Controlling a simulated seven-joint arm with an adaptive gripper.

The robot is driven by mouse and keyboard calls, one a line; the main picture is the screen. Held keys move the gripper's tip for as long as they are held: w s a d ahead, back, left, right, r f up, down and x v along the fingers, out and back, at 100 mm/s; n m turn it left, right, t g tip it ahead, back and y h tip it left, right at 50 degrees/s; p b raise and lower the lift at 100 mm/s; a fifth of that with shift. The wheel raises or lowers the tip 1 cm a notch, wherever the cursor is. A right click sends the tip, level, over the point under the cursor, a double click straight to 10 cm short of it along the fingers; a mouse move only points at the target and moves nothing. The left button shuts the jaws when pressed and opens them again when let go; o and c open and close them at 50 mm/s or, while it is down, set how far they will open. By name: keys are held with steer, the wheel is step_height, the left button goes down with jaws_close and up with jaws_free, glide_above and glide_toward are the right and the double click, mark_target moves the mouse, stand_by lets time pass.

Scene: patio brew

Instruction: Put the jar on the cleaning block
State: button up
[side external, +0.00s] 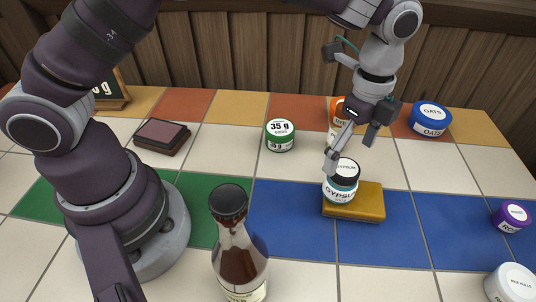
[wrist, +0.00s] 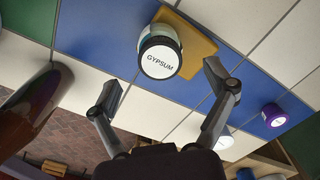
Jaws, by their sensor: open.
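The jar (side external: 341,187), labelled GYPSUM with a black-edged lid, stands upright on the yellow cleaning block (side external: 368,213), towards its left end. In the wrist view the jar (wrist: 160,57) is seen from its lid end, with the block (wrist: 200,45) behind it. My gripper (side external: 349,152) is just above and behind the jar in the side view. In the wrist view its two fingers (wrist: 163,82) are spread wide, with nothing held between them. The finger pads appear clear of the jar.
A brown bottle (side external: 239,255) stands at the front. A green 35 g tin (side external: 280,135), an orange container (side external: 336,108) and a blue OATS tub (side external: 430,119) are farther back. A purple-lidded jar (side external: 511,217) and a white tub (side external: 510,284) stand at right. A dark brown block (side external: 162,136) lies at left.

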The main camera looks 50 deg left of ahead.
mark_target(344, 166)
step_height(344, 166, up, 6)
steer(key=shift+a, duration=0.15)
steer(key=s+a+r+n+t, duration=0.2)
steer(key=s+a+r+n, duration=0.1)
steer(key=a+r+n, duration=0.35)
steer(key=s+a+f+n+t, duration=0.2)
steer(key=s+a+n+t, duration=0.1)
steer(key=s+a+n, duration=0.5)
steer(key=s+n, duration=0.2)
steer(key=n, duration=0.1)
steer(key=shift+a+t, duration=0.3)
steer(key=shift+a, duration=0.1)
